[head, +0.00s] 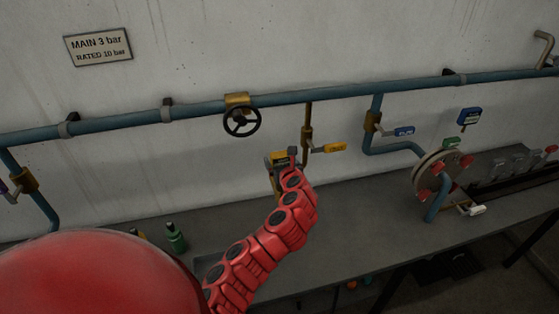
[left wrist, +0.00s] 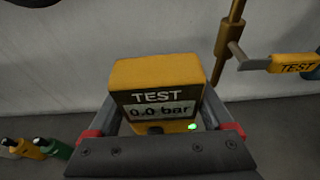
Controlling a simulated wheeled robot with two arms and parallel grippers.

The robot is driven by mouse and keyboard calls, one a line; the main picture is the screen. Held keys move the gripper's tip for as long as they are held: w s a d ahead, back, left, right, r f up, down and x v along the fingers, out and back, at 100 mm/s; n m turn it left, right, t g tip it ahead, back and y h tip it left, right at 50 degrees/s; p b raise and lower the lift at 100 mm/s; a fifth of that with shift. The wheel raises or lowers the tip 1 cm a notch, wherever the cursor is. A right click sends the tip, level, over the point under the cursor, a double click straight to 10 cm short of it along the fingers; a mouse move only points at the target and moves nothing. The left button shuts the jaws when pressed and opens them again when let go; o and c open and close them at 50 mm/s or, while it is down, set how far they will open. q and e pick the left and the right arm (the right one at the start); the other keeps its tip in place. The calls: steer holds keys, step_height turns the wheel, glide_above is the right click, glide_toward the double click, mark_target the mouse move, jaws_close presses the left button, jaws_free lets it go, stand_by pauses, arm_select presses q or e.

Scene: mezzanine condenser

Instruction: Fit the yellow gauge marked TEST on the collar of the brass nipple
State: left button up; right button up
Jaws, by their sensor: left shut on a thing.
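The yellow gauge (left wrist: 157,78) marked TEST sits between the jaws of my left gripper (left wrist: 165,118), which is shut on it. Its display reads 0.0 bar and a green light shows. In the head view the gauge (head: 276,160) is held in front of the wall, just left of the brass nipple (head: 307,118). The nipple hangs from the blue pipe and carries a lever with a yellow TEST tag (head: 335,147). My right gripper is out of view.
A black handwheel (head: 241,122) is left of the nipple. A valve with a blue tag (head: 404,131) and a round flange (head: 441,172) are to the right. A green bottle (head: 176,238) stands on the grey bench (head: 370,215) below. Bench space right of my arm is clear.

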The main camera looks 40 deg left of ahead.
arm_select(q)
steer(key=shift+f+b, duration=1.1)
steer(key=shift+f, duration=1.1)
steer(key=o, duration=1.5)
steer(key=p+v, duration=0.2)
steer(key=v, duration=1.5)
steer(key=shift+s+d+p, duration=0.15)
steer(key=shift+d+p, duration=0.05)
steer(key=shift+p, duration=0.2)
steer(key=shift+f, duration=0.1)
